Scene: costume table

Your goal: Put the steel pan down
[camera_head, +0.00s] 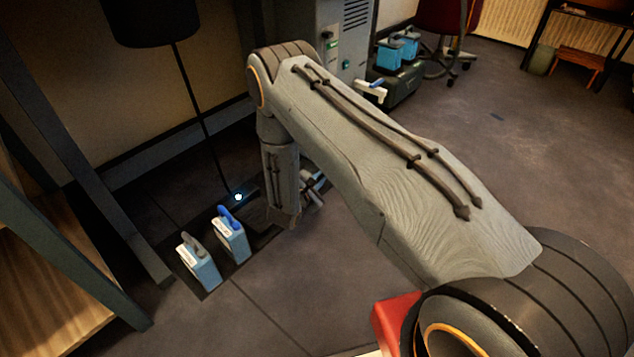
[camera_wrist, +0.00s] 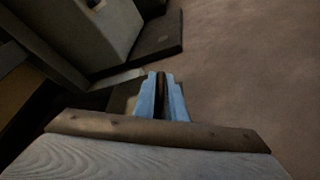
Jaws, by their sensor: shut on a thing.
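My gripper (camera_head: 314,188) shows in the camera_head view low beside the end of my arm, which hides part of it. In the camera_wrist view its two light blue fingers (camera_wrist: 161,93) are close together, with a narrow dark strip between them. This strip looks like the handle of the steel pan, but I cannot be sure. I cannot make out the pan's body in either view; my arm and wrist hide much of the space around the gripper.
A dark floor lamp (camera_head: 152,22) stands behind. Blue containers (camera_head: 389,56) sit near a grey cabinet. Open floor (camera_head: 500,130) lies right.

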